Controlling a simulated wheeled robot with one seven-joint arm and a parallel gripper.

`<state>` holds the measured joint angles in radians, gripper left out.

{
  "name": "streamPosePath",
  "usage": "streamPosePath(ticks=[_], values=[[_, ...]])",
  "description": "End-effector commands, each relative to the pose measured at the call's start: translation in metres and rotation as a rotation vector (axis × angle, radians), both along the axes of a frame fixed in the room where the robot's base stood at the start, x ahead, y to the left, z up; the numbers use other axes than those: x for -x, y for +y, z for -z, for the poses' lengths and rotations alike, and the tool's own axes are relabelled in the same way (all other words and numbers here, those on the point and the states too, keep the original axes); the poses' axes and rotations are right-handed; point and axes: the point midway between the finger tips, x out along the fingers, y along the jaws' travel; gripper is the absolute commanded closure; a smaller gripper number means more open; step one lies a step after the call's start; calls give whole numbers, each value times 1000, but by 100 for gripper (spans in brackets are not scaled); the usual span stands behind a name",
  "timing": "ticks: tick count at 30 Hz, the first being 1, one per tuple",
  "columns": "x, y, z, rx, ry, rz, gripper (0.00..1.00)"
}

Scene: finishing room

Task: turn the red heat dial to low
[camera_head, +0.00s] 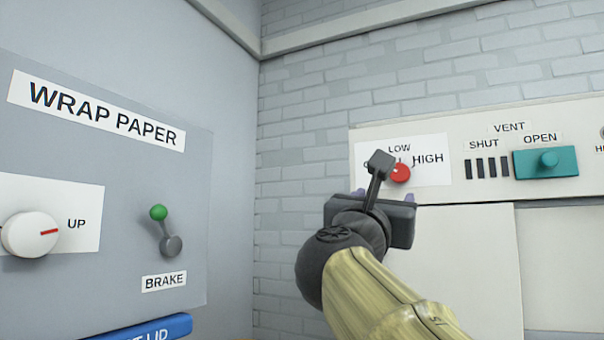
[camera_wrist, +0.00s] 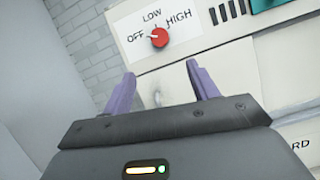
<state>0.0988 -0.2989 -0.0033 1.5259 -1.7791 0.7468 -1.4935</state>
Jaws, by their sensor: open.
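The red heat dial (camera_head: 400,174) is a round knob on a white label plate on the pale wall panel, marked OFF, LOW and HIGH. In the head view my wrist hides part of the plate and most of the word OFF. My gripper (camera_head: 384,194) is below the dial; its purple fingers show only in part there. In the wrist view my gripper (camera_wrist: 160,72) is open and empty, the fingers spread either side of a line below the dial and not touching it.
A teal vent slider (camera_head: 546,163) sits right of the dial at OPEN, beside dark slots. On the left, a grey wrap paper panel (camera_head: 120,200) carries a white knob (camera_head: 30,234) and a green-tipped brake lever (camera_head: 160,214). A blue labelled piece (camera_head: 150,328) is below it.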

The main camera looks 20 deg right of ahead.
Motion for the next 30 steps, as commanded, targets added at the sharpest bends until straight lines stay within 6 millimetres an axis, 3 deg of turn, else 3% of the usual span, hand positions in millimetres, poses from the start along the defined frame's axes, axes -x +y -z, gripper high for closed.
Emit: streamPosePath(ticks=[8, 30], values=[[-12, -14, -12, 0, 5, -1, 41], [-87, -108, -59, 2, 3, -2, 41]])
